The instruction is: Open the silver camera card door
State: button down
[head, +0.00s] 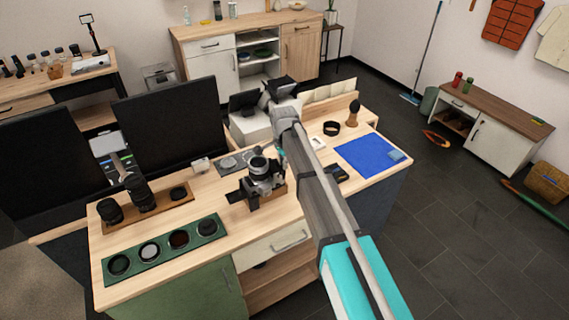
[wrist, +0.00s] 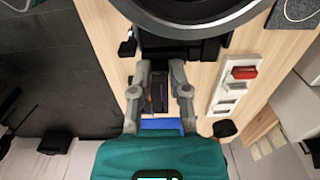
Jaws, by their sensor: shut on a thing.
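The silver camera (head: 262,175) sits on a small wooden stand on the workbench, with a round dark lens on top. In the wrist view its large round rim (wrist: 195,28) fills the top edge. My gripper (wrist: 160,66) is beside the camera, its two grey fingers a little apart around a dark part at the camera's edge. This appears to be the card door, but its outline is too dark to make out. In the head view my arm hides most of the gripper.
The workbench holds a green lens tray (head: 165,250), a blue mat (head: 352,160) and a black wallet-like item (head: 337,173). A white card holder with a red card (wrist: 243,72) lies right of the fingers in the wrist view. Two dark monitors (head: 170,125) stand at the left.

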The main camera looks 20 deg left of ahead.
jog(key=shift+d, duration=0.1)
jog(key=shift+w+d+f+g+y+b, duration=0.15)
jog(key=shift+w+d+g+y+b, duration=0.2)
jog(key=shift+g+y, duration=0.45)
jog(key=shift+w+d+f+g+y+b, duration=0.45)
jog(key=shift+g+y+b, duration=0.55)
jog(key=shift+b, duration=0.65)
jog(key=shift+w+d+f+g+y+b, duration=0.4)
jog(key=shift+w+g+y+b, duration=0.3)
jog(key=shift+g+b, duration=0.75)
jog(key=shift+w+d+f+g+y+b, duration=0.45)
jog(key=shift+g+y+b, duration=0.45)
jog(key=shift+b, duration=0.95)
